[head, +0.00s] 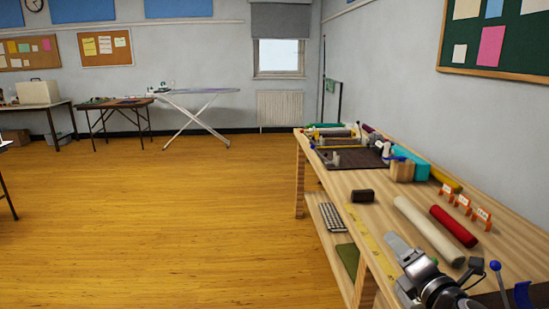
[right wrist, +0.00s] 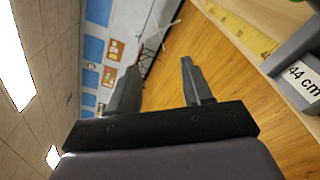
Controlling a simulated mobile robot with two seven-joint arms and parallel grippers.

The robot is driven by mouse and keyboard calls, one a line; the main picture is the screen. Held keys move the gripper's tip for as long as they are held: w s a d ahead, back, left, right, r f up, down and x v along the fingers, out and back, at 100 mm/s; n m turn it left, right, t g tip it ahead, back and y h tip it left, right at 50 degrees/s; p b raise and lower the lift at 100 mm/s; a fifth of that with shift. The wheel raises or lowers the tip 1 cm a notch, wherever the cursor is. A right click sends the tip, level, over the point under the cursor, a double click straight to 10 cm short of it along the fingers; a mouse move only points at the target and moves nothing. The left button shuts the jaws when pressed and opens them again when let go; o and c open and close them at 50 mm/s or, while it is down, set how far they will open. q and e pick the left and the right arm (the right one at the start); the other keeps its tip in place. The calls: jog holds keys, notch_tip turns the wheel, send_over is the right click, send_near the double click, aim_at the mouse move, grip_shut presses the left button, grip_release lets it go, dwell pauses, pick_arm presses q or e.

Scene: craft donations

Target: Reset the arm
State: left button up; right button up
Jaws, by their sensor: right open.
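My right gripper (head: 402,268) is at the lower right of the head view, above the front edge of the wooden workbench (head: 378,208). In the right wrist view its two fingers (right wrist: 160,68) stand apart with nothing between them. The view between them runs to the floor and far wall, strongly tilted. My left gripper is in neither view.
On the workbench lie a cream roll (head: 428,230), a red roll (head: 454,226), a dark block (head: 362,196) and a yellow measuring strip (head: 370,241). A grey piece labelled "44 cm" (right wrist: 302,82) is close at the wrist view's right. The wooden floor (head: 190,210) is open.

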jog(key=s+a+f+m+g+h, duration=0.35)
jog(key=s+f+m+g, duration=0.25)
jog(key=s+f+m, duration=0.75)
jog(key=s+f+m+g, duration=0.2)
jog(key=s+m+g, duration=0.3)
jog(key=s, duration=0.6)
jog(key=s+f+m+g, duration=0.25)
jog(key=s+m, duration=0.35)
jog(key=s, duration=0.6)
jog(key=w+a+f+t+y, duration=0.3)
jog(key=w+f+t, duration=0.3)
jog(key=w+f, duration=0.1)
jog(key=shift+w+f+p, duration=0.2)
jog(key=shift+f+p, duration=0.15)
jog(key=shift+f, duration=0.25)
jog(key=shift+t, duration=0.25)
